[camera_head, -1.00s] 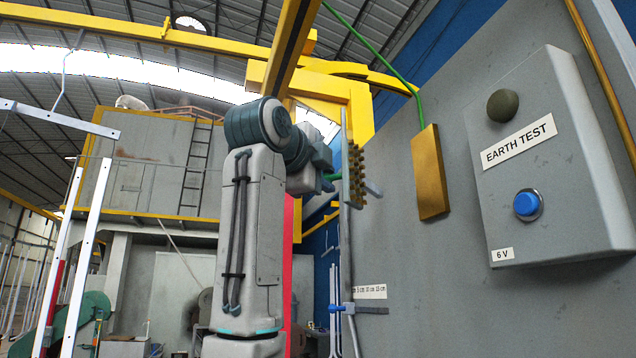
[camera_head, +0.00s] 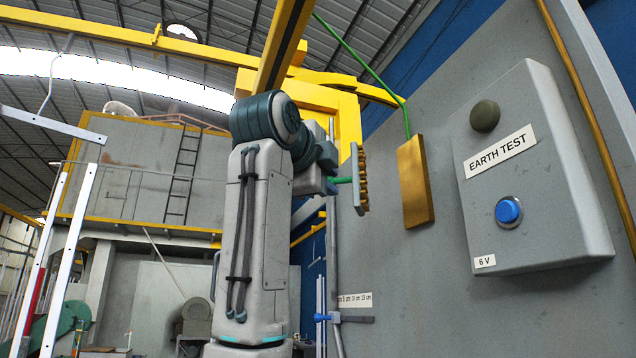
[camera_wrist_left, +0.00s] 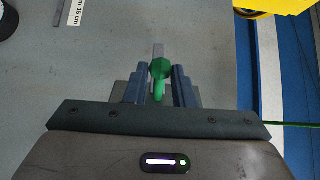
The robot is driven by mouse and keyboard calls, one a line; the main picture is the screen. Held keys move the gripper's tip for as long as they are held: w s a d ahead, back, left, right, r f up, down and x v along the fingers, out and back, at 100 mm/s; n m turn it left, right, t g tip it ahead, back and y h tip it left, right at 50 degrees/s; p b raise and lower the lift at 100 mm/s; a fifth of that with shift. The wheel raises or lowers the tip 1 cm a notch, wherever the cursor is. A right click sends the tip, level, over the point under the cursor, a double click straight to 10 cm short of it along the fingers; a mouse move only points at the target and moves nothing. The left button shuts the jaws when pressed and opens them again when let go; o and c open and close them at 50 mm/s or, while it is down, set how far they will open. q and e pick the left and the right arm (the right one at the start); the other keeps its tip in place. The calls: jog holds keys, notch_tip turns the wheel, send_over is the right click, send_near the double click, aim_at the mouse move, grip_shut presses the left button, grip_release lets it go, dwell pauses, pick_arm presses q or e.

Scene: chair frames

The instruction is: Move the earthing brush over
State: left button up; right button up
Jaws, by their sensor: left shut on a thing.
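The earthing brush (camera_head: 361,178) has a grey back, a row of brass-coloured bristles facing right and a green handle. My left gripper (camera_head: 334,181) is shut on the green handle and holds the brush up in the air. In the left wrist view the green handle (camera_wrist_left: 160,72) sits between the two blue-grey fingers; the bristles cannot be made out there. A brass plate (camera_head: 415,182) is on the grey wall to the right of the brush, with a green cable at its top. In the picture a gap shows between bristles and plate. My right gripper is not in view.
An earth test box (camera_head: 540,190) with a blue button (camera_head: 508,211) and a dark round knob stands out from the wall at right. A grey vertical pole with a blue clamp (camera_head: 322,317) and a centimetre label (camera_head: 355,299) is below the brush. Yellow beams (camera_head: 285,45) run overhead.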

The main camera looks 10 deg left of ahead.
aim_at(356, 173)
pick_arm(q)
jog(key=shift+s+d, duration=0.1)
jog(key=shift+d, duration=0.35)
jog(key=shift+s+d, duration=0.2)
jog(key=shift+d, duration=0.8)
jog(key=shift+s+d, duration=0.15)
jog(key=shift+d, duration=0.85)
jog(key=shift+d, duration=0.1)
jog(key=shift+w+d, duration=0.2)
jog(key=shift+d, duration=1.85)
jog(key=o, duration=0.8)
